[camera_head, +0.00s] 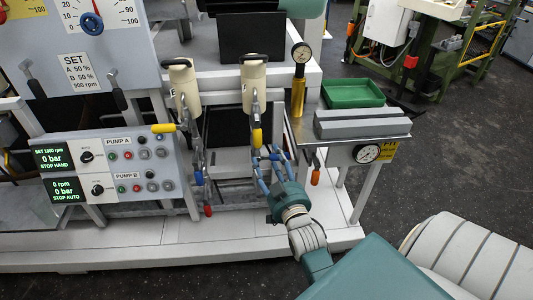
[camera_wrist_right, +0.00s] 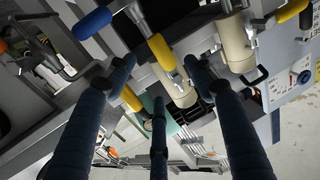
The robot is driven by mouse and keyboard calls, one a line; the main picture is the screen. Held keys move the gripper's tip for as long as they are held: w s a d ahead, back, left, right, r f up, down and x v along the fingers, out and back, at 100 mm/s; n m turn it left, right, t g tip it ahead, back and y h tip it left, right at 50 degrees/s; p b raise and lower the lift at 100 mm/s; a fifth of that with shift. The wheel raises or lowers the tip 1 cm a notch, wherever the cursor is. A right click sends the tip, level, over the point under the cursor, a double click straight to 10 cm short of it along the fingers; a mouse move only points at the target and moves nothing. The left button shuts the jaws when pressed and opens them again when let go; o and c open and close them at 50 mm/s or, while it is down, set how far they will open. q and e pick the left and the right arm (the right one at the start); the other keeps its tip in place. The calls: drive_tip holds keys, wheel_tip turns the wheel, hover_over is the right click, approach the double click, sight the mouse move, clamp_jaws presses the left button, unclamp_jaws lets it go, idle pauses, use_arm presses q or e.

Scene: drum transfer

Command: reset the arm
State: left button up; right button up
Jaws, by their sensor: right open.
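My right gripper (camera_head: 268,165) is in the middle of the head view, with its arm coming in from the lower right. Its blue fingers are spread, and no object shows between them. They point toward the pump rig, near the yellow-handled lever (camera_head: 257,138) under the right cream cylinder (camera_head: 253,88). Whether a finger touches the lever I cannot tell. In the right wrist view the gripper (camera_wrist_right: 160,82) shows three dark blue fingers apart, with cylinders and yellow handles beyond them. My left gripper is not in view.
A pump control panel (camera_head: 119,164) stands left of the gripper. To the right, a metal shelf (camera_head: 399,128) carries a green tray (camera_head: 352,93), grey blocks (camera_head: 360,122) and a brass gauge fitting (camera_head: 299,82). A round gauge (camera_head: 367,153) hangs below. Dark floor (camera_head: 450,160) lies open at the right.

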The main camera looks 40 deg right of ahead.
drive_tip(key=shift+s, duration=0.15)
idle(0.4)
drive_tip(key=a+f+n+g+y, duration=0.1)
drive_tip(key=a+f, duration=0.2)
drive_tip(key=f, duration=0.4)
drive_tip(key=s+a+f+g+y, duration=0.1)
drive_tip(key=a+f, duration=0.1)
drive_tip(key=f, duration=0.4)
drive_tip(key=a+f+n+g+y, duration=0.1)
drive_tip(key=a+f+g, duration=0.15)
drive_tip(key=f, duration=0.45)
drive_tip(key=s+a+f+n+g+y, duration=0.1)
drive_tip(key=s+a+f+g, duration=0.15)
drive_tip(key=s+f, duration=0.45)
drive_tip(key=s+a+f+n+g+y, duration=0.1)
drive_tip(key=s+a+f+y, duration=0.2)
drive_tip(key=f, duration=0.7)
drive_tip(key=s+a+f+n+g, duration=0.1)
drive_tip(key=s+a+f+g, duration=0.3)
drive_tip(key=s+f, duration=1.05)
drive_tip(key=s+f+g, duration=0.2)
drive_tip(key=s, duration=0.7)
drive_tip(key=s+d+f+n+g, duration=0.1)
drive_tip(key=s+f+g, duration=0.1)
drive_tip(key=s, duration=0.8)
drive_tip(key=shift+d+f+n+h, duration=0.25)
drive_tip(key=shift+f+n+h, duration=0.05)
drive_tip(key=shift+h, duration=0.1)
drive_tip(key=shift+w, duration=0.1)
